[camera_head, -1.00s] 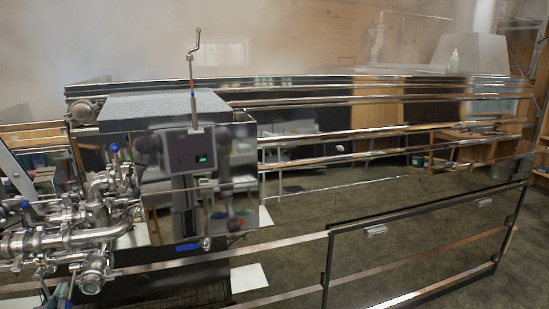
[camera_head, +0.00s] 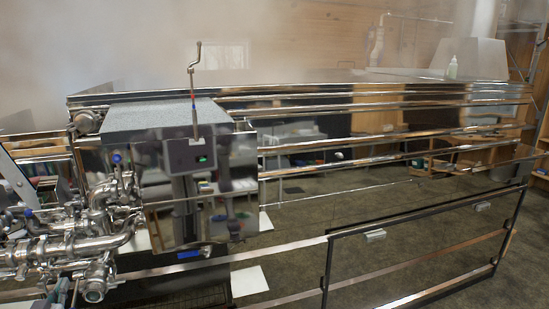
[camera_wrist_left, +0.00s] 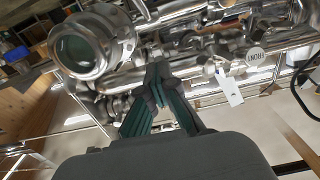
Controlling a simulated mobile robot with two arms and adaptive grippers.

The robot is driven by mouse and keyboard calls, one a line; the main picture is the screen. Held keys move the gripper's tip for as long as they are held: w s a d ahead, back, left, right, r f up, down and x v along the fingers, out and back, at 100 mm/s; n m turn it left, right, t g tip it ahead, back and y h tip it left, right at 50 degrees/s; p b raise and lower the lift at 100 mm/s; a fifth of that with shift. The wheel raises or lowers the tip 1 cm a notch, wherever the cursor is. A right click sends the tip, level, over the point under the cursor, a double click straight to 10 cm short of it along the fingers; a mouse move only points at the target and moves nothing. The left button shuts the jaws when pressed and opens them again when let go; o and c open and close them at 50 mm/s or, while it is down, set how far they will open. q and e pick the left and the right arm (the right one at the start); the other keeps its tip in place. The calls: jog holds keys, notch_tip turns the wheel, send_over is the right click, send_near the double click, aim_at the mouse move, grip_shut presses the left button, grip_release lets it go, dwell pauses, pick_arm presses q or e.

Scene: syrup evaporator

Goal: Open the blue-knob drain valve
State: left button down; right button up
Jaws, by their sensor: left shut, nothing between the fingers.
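A bright blue knob (camera_head: 117,158) tops a lever on the steel pipe cluster (camera_head: 75,245) at the left of the head view. A second, smaller blue-tipped handle (camera_head: 27,212) stands lower and further left on the same pipework. I cannot tell which one is the drain valve's. My left gripper (camera_head: 62,287) shows only in part, among the pipes at the lower left, below both knobs. In the left wrist view its green-padded fingers (camera_wrist_left: 156,75) meet at the tips, close to the pipes, with nothing held. My right gripper is out of view.
A round steel sight port (camera_head: 95,290) sticks out below the pipes; it is large in the wrist view (camera_wrist_left: 82,48). A grey control box (camera_head: 190,157) stands right of the valves. Long steel pans (camera_head: 350,95) and a dark-framed panel (camera_head: 420,250) fill the right. Steam hangs above.

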pick_arm(q)
jog(key=shift+r, duration=0.1)
jog(key=shift+w+a+r+p, duration=0.2)
jog(key=shift+w+r+p, duration=0.3)
jog(key=shift+r, duration=0.3)
jog(key=shift+w, duration=0.1)
jog(key=shift+r, duration=0.1)
jog(key=shift+w+a+r, duration=0.2)
jog(key=shift+w+r, duration=0.5)
jog(key=c, duration=0.8)
grip_release()
